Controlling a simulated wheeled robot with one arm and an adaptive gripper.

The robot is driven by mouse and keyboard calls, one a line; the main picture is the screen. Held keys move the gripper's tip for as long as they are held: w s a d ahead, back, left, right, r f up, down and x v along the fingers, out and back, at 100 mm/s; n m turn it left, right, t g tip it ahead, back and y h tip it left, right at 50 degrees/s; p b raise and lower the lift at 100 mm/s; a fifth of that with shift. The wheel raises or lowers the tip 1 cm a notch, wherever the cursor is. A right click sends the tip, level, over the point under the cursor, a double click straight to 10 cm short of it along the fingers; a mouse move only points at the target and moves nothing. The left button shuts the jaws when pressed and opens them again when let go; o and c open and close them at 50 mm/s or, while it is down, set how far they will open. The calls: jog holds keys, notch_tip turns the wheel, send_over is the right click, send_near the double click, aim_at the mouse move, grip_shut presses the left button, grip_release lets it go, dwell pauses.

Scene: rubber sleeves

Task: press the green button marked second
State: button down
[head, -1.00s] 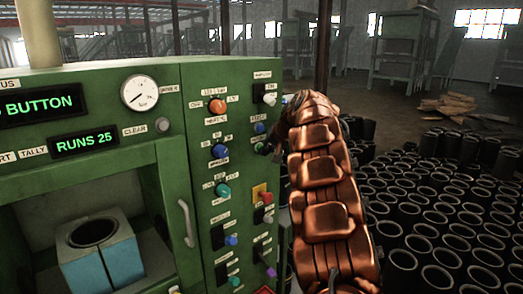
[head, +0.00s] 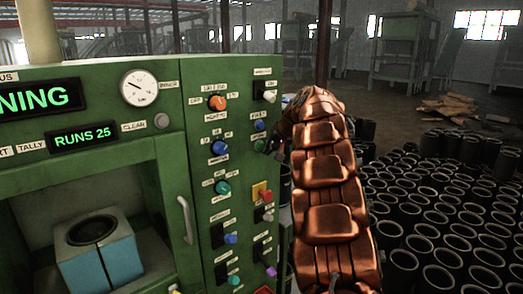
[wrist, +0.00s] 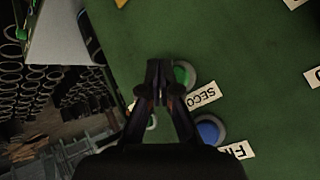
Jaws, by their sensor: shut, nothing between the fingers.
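The green button (wrist: 182,75) sits on the green panel beside a white label reading "SECO", the rest cut off by the angle. My gripper (wrist: 158,66) is shut and empty. In the wrist view its fingertips overlap the button's left side and hide part of it; I cannot tell whether they touch it. In the head view the green button (head: 259,145) is just left of my gripper (head: 273,146), below a blue button (head: 259,126) labelled "FIRST". The blue button also shows in the wrist view (wrist: 209,130).
The panel carries other knobs, including an orange one (head: 217,103) and a red button (head: 265,196) on a yellow plate. A display (head: 37,101) shows "NING" and another (head: 84,137) "RUNS 25". A teal block (head: 97,262) sits in the machine's opening. Many black sleeves (head: 420,215) stand at right.

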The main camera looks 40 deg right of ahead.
jog(key=s+b, duration=0.4)
jog(key=s, duration=0.1)
dwell(0.7)
jog(key=shift+a, duration=0.1)
dwell(0.5)
jog(key=s+a+f+n+g+y, duration=0.1)
jog(key=s+a+f+g, duration=0.15)
jog(key=a, duration=0.75)
jog(key=s+a+f+n+g+y, duration=0.1)
jog(key=s+a+f, duration=0.3)
jog(key=a, duration=0.6)
jog(key=s+a+f+n+g, duration=0.15)
jog(key=s+a+f, duration=0.25)
jog(key=a, duration=0.7)
jog(key=s+a+f+n+g, duration=0.1)
jog(key=s+a+f+g, duration=0.1)
jog(key=s, duration=0.6)
jog(key=s+a+f+n+g, duration=0.1)
jog(key=s+a+f+n, duration=0.1)
jog(key=s+a+f, duration=0.3)
jog(key=s+a+f+n+g+h, duration=0.1)
jog(key=s+a+f, duration=0.3)
jog(key=s, duration=0.9)
jog(key=shift+a+n+g, duration=0.65)
jog(key=shift+a+g, duration=0.15)
jog(key=shift+a, duration=0.05)
